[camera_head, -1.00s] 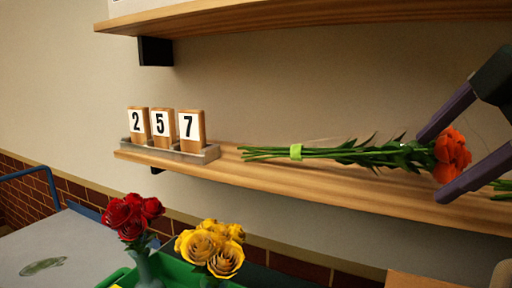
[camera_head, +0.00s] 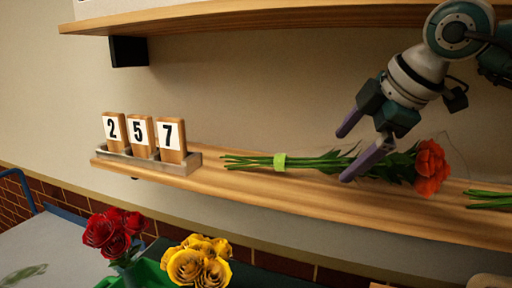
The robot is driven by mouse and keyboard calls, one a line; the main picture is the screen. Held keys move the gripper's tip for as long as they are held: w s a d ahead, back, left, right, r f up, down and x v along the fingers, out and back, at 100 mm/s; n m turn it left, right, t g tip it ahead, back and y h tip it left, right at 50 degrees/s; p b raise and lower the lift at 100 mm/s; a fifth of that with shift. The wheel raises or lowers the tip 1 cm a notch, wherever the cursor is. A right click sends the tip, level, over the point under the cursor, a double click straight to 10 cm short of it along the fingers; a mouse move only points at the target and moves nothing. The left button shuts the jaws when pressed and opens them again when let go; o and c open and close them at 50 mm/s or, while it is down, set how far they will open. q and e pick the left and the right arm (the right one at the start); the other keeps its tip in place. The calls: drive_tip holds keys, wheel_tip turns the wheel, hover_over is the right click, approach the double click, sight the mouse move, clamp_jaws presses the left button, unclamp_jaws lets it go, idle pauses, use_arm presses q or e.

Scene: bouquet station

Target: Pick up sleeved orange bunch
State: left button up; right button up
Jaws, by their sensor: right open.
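The orange bunch (camera_head: 431,167) lies on its side on the lower wooden shelf. Its orange flowers point right and its green stems point left, with a light green band (camera_head: 280,162) around the stems. A faint clear sleeve shows around the flowers. My right gripper (camera_head: 345,156) is open, with two purple fingers reaching down over the leafy middle of the bunch. One finger is in front of the stems and the other is higher, towards the wall. Whether they touch the bunch I cannot tell. My left gripper is not in view.
Number blocks (camera_head: 141,137) stand in a grey holder (camera_head: 150,161) at the left of the lower shelf (camera_head: 300,193). More green stems (camera_head: 490,198) lie at the right edge. An upper shelf (camera_head: 270,18) runs above. Red roses (camera_head: 113,232) and yellow roses (camera_head: 197,262) stand below, in front.

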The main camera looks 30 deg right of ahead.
sight(329, 155)
drive_tip(key=shift+w, duration=1.05)
drive_tip(key=p+x, duration=0.1)
drive_tip(key=x, duration=0.3)
drive_tip(key=shift+p, duration=0.3)
drive_tip(key=shift+w+f, duration=0.3)
drive_tip(key=shift+f, duration=0.15)
drive_tip(key=shift+c, duration=0.2)
drive_tip(key=c, duration=0.8)
clamp_jaws()
